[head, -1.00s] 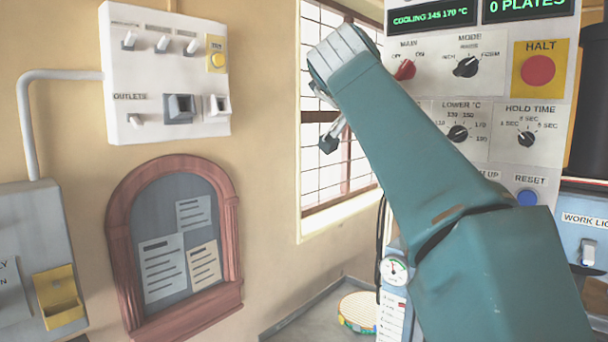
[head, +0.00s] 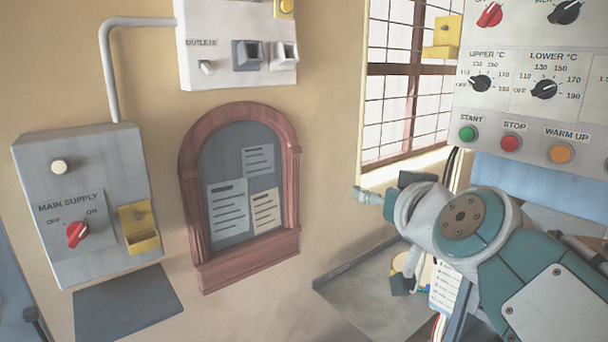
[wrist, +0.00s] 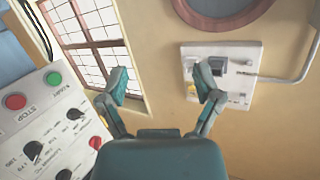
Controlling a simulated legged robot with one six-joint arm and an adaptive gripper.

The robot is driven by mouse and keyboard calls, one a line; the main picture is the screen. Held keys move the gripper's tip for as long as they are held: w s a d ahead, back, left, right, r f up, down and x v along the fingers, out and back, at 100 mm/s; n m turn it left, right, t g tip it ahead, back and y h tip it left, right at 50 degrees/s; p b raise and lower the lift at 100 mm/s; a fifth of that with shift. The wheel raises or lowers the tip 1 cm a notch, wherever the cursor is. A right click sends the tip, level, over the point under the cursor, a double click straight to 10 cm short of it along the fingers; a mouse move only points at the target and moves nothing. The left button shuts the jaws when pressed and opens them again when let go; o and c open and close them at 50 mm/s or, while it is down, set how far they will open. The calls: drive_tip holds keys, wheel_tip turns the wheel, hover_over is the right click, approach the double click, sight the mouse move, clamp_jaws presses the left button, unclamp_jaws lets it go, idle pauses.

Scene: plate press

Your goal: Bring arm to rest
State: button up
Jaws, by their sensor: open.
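My arm is folded in at the lower right of the head view, in front of the press control panel (head: 520,130). My gripper (wrist: 161,78) shows in the wrist view with its two teal fingers spread wide. Nothing is between them. Beyond the fingers are the bare wall and the window (wrist: 88,35). In the head view the gripper end is partly hidden by my own arm and sits below the window.
The outlet board (head: 238,70), the arched notice board (head: 242,190) and the main supply box (head: 85,200) hang on the wall at left. The supply knob (head: 76,235) is red. The press panel has start, stop and warm up buttons.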

drive_tip(key=s+d+f+g+h, duration=0.1)
drive_tip(key=s+f+g, duration=0.3)
drive_tip(key=s+f, duration=0.4)
drive_tip(key=s+d+f+g+h, duration=0.2)
drive_tip(key=s+f+g, duration=0.3)
drive_tip(key=f, duration=1.1)
drive_tip(key=s+d, duration=0.1)
drive_tip(key=s, duration=0.2)
drive_tip(key=shift+s+d+f+m, duration=0.25)
drive_tip(key=shift+f+m, duration=0.05)
drive_tip(key=shift+m, duration=0.1)
